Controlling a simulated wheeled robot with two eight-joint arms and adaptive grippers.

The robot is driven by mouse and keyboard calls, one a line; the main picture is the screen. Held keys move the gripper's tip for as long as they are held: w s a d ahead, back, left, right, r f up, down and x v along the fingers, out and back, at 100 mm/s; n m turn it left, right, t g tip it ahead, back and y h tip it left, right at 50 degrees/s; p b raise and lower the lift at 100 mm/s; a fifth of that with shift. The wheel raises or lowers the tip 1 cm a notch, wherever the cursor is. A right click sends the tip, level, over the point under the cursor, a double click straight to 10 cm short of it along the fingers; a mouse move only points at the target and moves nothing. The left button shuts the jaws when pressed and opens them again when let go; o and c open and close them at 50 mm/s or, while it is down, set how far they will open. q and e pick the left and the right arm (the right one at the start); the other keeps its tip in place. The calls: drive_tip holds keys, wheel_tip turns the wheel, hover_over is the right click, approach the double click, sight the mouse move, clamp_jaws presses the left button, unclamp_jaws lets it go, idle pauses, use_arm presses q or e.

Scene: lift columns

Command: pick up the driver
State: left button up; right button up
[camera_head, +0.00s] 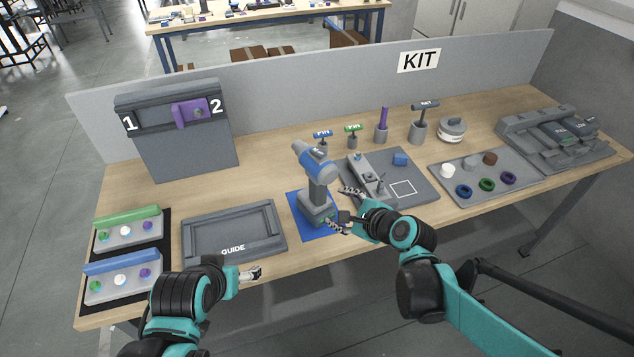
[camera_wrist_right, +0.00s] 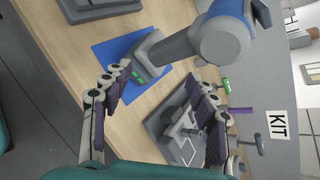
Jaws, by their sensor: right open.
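The driver (camera_head: 316,182) is a blue and grey power tool standing upright on a blue mat (camera_head: 298,213) near the middle of the table. In the right wrist view, the driver (camera_wrist_right: 180,48) lies across the top, just beyond my fingers. My right gripper (camera_head: 341,210) is open, with its fingers to the right of the driver's handle and base. In the right wrist view, the open right gripper (camera_wrist_right: 160,100) has nothing between its fingers. Whether a finger touches the driver I cannot tell. My left gripper (camera_head: 250,273) is at the table's front edge, away from the driver; its jaw state is unclear.
A grey GUIDE tray (camera_head: 278,235) lies left of the driver. A grey fixture board (camera_head: 420,190) lies close on the right. Several small handled tools in holders, including a purple one (camera_head: 383,120), stand behind. A grey KIT partition (camera_head: 290,88) closes the back.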

sight(322, 193)
drive_tip(key=w+m, duration=0.1)
drive_tip(key=m, duration=0.1)
drive_tip(key=w+a+f+m+y, duration=0.1)
drive_tip(key=w+m, duration=0.1)
drive_tip(key=m, duration=0.1)
drive_tip(key=w+a+f+m+t, duration=0.1)
drive_tip(key=w+m, duration=0.1)
drive_tip(key=m, duration=0.1)
drive_tip(key=shift+a+b, duration=0.15)
drive_tip(key=shift+b, duration=0.2)
drive_tip(key=shift+w+a+f+y+b, duration=0.3)
drive_tip(key=shift+w+a+f+b, duration=0.25)
drive_tip(key=shift+w, duration=0.35)
drive_tip(key=x, duration=0.1)
drive_tip(key=b+x, duration=0.1)
drive_tip(key=x, duration=0.3)
drive_tip(key=shift+w+r+b, duration=0.3)
drive_tip(key=shift+w+b, duration=0.1)
drive_tip(key=shift+s+d+r, duration=0.1)
drive_tip(key=c, duration=0.3)
clamp_jaws()
